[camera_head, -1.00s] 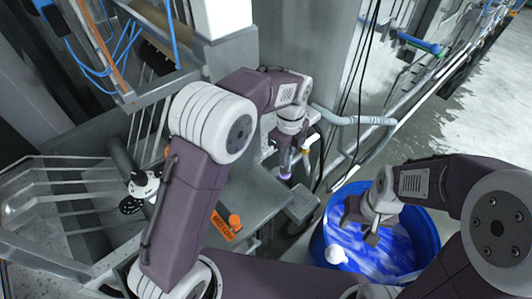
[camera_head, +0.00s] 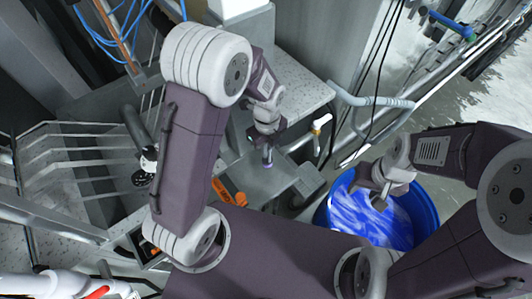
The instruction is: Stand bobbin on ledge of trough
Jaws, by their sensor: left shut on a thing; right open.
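My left gripper (camera_head: 267,139) is shut on a small, slim thing with a purple band, most likely the bobbin (camera_head: 268,158). It hangs about upright below the jaws, above the grey metal ledge (camera_head: 285,177) of what looks like the trough. I cannot tell whether its lower end touches the ledge. My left arm hides part of the metalwork to the left. My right gripper (camera_head: 380,194) is open and appears empty, over the blue barrel (camera_head: 424,218).
The blue barrel holds blue and white material. An orange label (camera_head: 222,190) and an orange knob (camera_head: 240,199) sit on the metalwork left of the bobbin. A white and orange fitting (camera_head: 321,123) and a grey pipe (camera_head: 372,101) stand to the right. A slatted metal rack (camera_head: 75,165) is at the left.

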